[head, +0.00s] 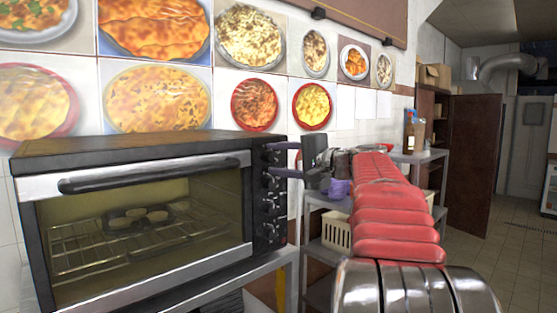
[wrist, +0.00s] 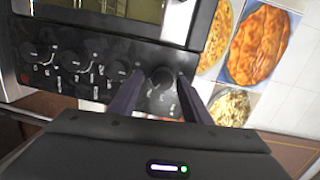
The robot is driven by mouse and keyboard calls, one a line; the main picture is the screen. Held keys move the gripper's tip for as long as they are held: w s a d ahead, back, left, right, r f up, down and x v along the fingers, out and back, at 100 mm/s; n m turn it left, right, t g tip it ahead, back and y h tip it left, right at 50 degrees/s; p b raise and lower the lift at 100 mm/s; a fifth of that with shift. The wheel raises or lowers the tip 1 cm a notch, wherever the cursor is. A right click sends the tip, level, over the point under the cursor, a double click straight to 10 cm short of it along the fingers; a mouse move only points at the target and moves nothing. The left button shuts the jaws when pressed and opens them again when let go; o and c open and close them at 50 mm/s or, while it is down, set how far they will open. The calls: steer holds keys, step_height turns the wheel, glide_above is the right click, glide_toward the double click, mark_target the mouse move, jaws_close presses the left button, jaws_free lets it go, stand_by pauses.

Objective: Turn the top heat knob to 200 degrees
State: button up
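The toaster oven (head: 140,215) has a dark control panel (head: 268,245) on its right side with a column of round black knobs. In the wrist view the panel lies sideways, and the end knob, the top heat knob (wrist: 162,78), sits between my two fingers. My gripper (wrist: 161,80) is open, with one purple-grey finger on each side of that knob. Small gaps seem to show between knob and fingers; contact is unclear. In the head view my gripper (head: 283,159) reaches the upper panel from the right. The degree marks are too small to read.
The other knobs, such as the neighbouring one (wrist: 116,70), run in a line beside the top one. A metal shelf (head: 325,203) with a cream basket (head: 337,231) stands behind my arm. Food pictures (head: 160,97) cover the wall behind the oven.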

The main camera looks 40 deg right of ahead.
steer(key=shift+s+r, duration=0.1)
steer(key=shift+s, duration=0.05)
steer(key=shift+s+d, duration=0.1)
steer(key=shift+s, duration=0.15)
steer(key=s, duration=0.8)
steer(key=s+d, duration=0.1)
steer(key=s, duration=0.4)
steer(key=shift+d+r, duration=0.1)
steer(key=shift+r, duration=0.25)
steer(key=shift+w, duration=0.1)
